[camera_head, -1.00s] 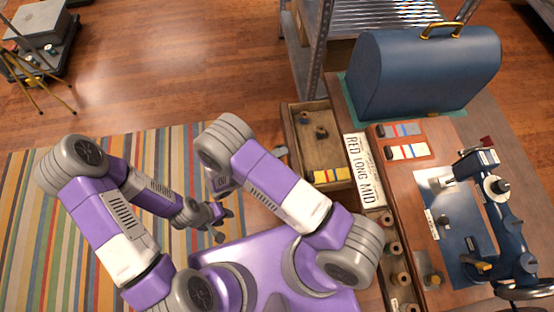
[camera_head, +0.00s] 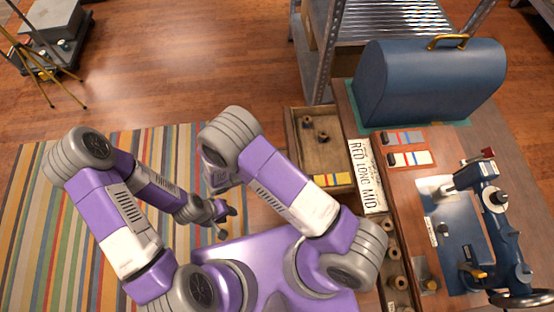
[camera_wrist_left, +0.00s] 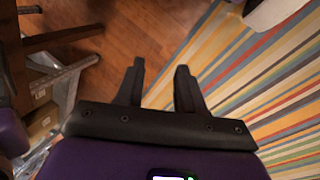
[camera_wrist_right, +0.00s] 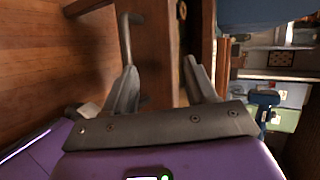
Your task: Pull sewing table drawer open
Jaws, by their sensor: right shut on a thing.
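The wooden sewing table drawer (camera_head: 292,135) stands out from the left side of the table, open enough to show spools and a yellow pack inside. My right arm covers its lower part and hides my right gripper in the head view. In the right wrist view, my right gripper (camera_wrist_right: 159,66) has one finger on each side of the drawer's brown front board (camera_wrist_right: 158,45) and is shut on it. A metal bar handle (camera_wrist_right: 125,38) shows by the left finger; its contact is unclear. My left gripper (camera_head: 223,217) is open and empty over the rug, also in the left wrist view (camera_wrist_left: 160,68).
A sewing machine (camera_head: 494,218), a blue case (camera_head: 425,82) and a label reading RED LONG MID (camera_head: 366,178) are on the table (camera_head: 403,205). A metal shelf post (camera_head: 321,62) rises behind the drawer.

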